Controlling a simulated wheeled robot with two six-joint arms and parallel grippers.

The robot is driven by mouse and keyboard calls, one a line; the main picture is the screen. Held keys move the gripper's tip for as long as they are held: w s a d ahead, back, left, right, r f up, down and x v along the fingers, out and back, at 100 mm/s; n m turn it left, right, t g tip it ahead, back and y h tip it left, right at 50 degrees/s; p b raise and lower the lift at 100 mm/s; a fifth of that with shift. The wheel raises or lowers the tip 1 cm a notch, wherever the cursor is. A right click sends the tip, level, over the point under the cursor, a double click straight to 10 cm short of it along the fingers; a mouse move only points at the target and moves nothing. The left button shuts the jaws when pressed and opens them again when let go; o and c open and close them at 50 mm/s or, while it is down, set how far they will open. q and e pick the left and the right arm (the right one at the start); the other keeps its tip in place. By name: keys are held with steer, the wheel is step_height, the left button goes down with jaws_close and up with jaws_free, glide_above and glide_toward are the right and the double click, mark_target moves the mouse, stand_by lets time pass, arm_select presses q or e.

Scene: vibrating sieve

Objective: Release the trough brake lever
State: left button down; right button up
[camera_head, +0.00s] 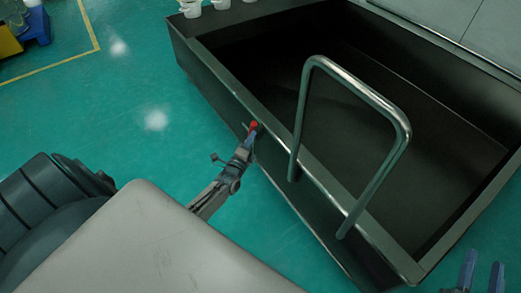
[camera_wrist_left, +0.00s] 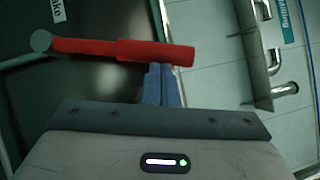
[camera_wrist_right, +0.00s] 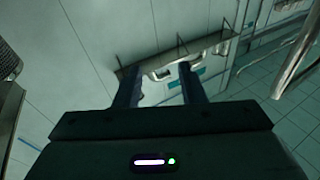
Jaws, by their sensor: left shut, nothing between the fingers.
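The brake lever's red grip (camera_wrist_left: 125,50) lies across the left wrist view, with a grey rod running left past a round end. In the head view only a small part of the red grip (camera_head: 254,125) shows beside the trough's outer wall. My left gripper (camera_head: 249,141) is shut and empty. In the left wrist view its closed fingertips (camera_wrist_left: 160,72) are right at the lower edge of the red grip; I cannot tell whether they touch. My right gripper (camera_head: 482,275) is open and empty at the lower right, away from the lever. Its spread fingers show in the right wrist view (camera_wrist_right: 160,80).
The dark trough (camera_head: 185,47) fills the right of the head view, with a metal hoop handle (camera_head: 400,140) rising from its near rim. White cups (camera_head: 190,8) stand at its far corner. A label (camera_wrist_left: 57,12) ending in "ake" is near the lever.

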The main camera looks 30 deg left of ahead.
arm_select(q)
steer(key=p, duration=0.1)
steer(key=a+r+n+g+p, duration=0.1)
steer(key=shift+w+a+r+n+p, duration=0.15)
steer(key=shift+w+a+n+p, duration=0.15)
steer(key=shift+w, duration=0.05)
steer(key=shift+a, duration=0.15)
steer(key=shift+w+a+r+n+p, duration=0.15)
steer(key=shift+w+a+n+p, duration=0.1)
steer(key=shift+a+p, duration=0.3)
steer(key=shift+w+a+r+n+p, duration=0.2)
steer(key=shift+a+p, duration=0.25)
steer(key=shift+p, duration=0.2)
arm_select(e)
steer(key=s+f+g, duration=0.9)
steer(key=f+g, duration=0.3)
steer(key=f, duration=0.1)
steer(key=shift+s+a, duration=0.3)
arm_select(q)
steer(key=shift+w+a, duration=0.1)
steer(key=shift+a, duration=0.05)
arm_select(e)
steer(key=shift+s+d, duration=0.1)
